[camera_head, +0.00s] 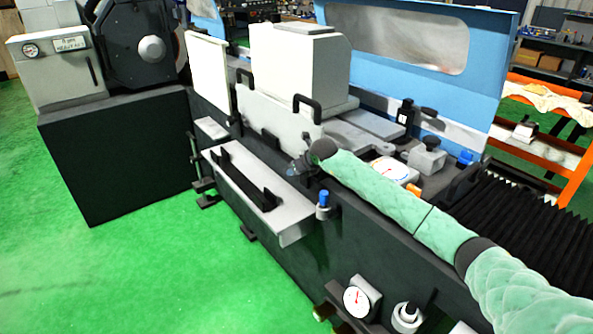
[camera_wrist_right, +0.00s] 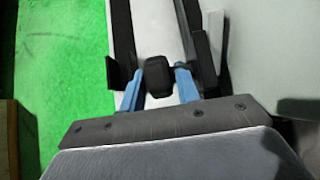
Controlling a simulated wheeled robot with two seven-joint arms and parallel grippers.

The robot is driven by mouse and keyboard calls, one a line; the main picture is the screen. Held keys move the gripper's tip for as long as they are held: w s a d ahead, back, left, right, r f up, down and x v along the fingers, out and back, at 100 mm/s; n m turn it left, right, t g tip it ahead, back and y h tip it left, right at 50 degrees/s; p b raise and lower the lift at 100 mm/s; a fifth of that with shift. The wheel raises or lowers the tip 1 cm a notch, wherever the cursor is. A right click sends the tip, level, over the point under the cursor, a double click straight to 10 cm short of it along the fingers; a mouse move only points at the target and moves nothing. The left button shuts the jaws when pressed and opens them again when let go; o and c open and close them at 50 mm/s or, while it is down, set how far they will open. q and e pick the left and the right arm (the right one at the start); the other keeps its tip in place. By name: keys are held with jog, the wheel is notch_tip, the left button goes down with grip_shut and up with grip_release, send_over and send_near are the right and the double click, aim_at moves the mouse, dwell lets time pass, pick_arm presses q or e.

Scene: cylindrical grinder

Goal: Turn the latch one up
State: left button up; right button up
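My right gripper (camera_head: 303,167) is at the end of the green-sleeved arm, above the right end of the grey ledge on the front of the grinder; it is small and dark in the head view. In the right wrist view its two blue fingers (camera_wrist_right: 158,88) are spread, with a dark block (camera_wrist_right: 157,76) between them. I cannot tell if the fingers touch the block or if it is the latch. The grey ledge (camera_head: 291,232) carries dark bars (camera_head: 247,184). No latch can be made out for certain. My left gripper is not in view.
A blue-topped knob (camera_head: 323,200) stands close to the right end of the ledge. A white cover with black handles (camera_head: 307,107) stands behind it. A dial gauge (camera_head: 357,300) is at the lower front. The green floor (camera_head: 130,270) at the left is clear.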

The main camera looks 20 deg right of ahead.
jog(key=shift+s+r, duration=0.1)
jog(key=shift+r, duration=0.05)
jog(key=shift+s+d+r, duration=0.1)
jog(key=shift+s+r, duration=0.15)
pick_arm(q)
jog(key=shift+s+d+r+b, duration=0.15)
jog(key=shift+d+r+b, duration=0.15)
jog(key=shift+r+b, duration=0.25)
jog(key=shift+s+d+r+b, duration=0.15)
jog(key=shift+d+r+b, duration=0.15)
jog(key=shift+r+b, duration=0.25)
pick_arm(e)
jog(key=v, duration=0.6)
jog(key=shift+s+r, duration=0.2)
jog(key=shift+s, duration=0.05)
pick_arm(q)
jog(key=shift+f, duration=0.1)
pick_arm(e)
jog(key=shift+d, duration=0.15)
